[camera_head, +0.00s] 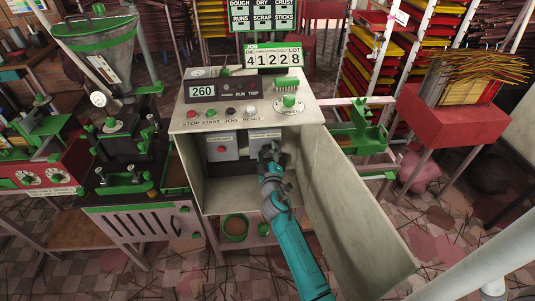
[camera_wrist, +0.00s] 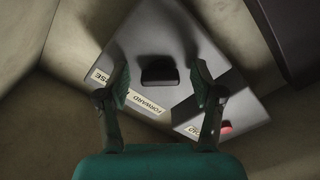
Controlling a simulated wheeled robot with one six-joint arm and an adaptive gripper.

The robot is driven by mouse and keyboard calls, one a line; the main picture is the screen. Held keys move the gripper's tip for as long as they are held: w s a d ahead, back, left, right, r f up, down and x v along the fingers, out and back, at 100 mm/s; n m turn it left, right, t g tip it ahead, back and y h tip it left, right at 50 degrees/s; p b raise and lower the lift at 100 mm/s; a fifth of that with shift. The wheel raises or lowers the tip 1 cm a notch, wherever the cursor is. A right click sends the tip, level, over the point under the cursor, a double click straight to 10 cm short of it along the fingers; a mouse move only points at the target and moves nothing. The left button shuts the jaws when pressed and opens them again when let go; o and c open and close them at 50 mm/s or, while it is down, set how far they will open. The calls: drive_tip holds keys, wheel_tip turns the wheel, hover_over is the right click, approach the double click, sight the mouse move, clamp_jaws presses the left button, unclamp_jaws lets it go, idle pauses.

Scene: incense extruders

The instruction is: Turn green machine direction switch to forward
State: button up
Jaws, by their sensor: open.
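The green machine's control cabinet (camera_head: 188,125) stands open in the head view. Inside it, a grey switch box (camera_head: 264,134) is partly hidden by my gripper (camera_head: 268,152). In the wrist view, the black switch knob (camera_wrist: 158,75) sits on this grey box (camera_wrist: 155,40), with a FORWARD label (camera_wrist: 144,104) and a partly hidden label ending in "RSE" (camera_wrist: 102,77). My gripper (camera_wrist: 160,72) is open, with one finger on each side of the knob and gaps between. Which label the knob points to, I cannot tell.
A second grey box (camera_head: 222,144) with a red button is to the left; its button (camera_wrist: 226,127) shows in the wrist view. The open cabinet door (camera_head: 355,215) stands close to the right of my arm. Buttons and a green speed knob (camera_head: 289,101) are on the panel above.

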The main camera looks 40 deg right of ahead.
drive_tip(key=c, duration=1.1)
drive_tip(key=shift+c, duration=0.2)
drive_tip(key=shift+n, duration=0.3)
drive_tip(key=n, duration=0.3)
drive_tip(key=shift+n, duration=0.4)
drive_tip(key=n, duration=0.4)
drive_tip(key=shift+r+n, duration=0.15)
drive_tip(key=shift+n, duration=0.15)
drive_tip(key=n, duration=0.4)
drive_tip(key=shift+r, duration=0.1)
drive_tip(key=shift+n, duration=2.5)
